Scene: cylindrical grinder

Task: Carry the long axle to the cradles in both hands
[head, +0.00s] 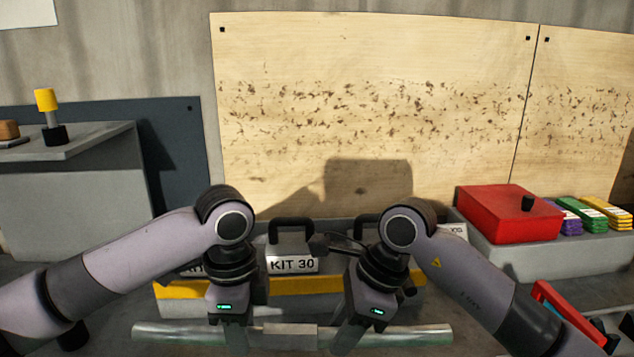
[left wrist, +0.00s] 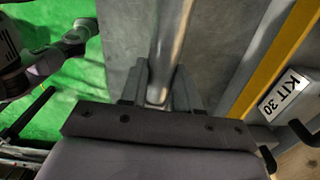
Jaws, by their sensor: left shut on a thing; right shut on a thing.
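The long axle (head: 290,337) is a pale metal bar with a thicker, squarer-looking middle. It lies left to right across the bottom of the head view, roughly level. My left gripper (head: 235,332) is shut on it left of the thick middle. My right gripper (head: 347,332) is shut on it right of the middle, with its fingers slanted. In the left wrist view the axle (left wrist: 168,55) runs up from between the fingers of my left gripper (left wrist: 160,92). I cannot tell the height of the axle above the surface. I cannot make out the cradles.
Behind the axle stands a grey box with a yellow strip (head: 180,290) and a KIT 30 label (head: 292,265). A red case (head: 500,212) sits at right beside coloured stacks (head: 605,212). A grey bench (head: 70,195) is at left. A wooden panel (head: 370,90) closes the back.

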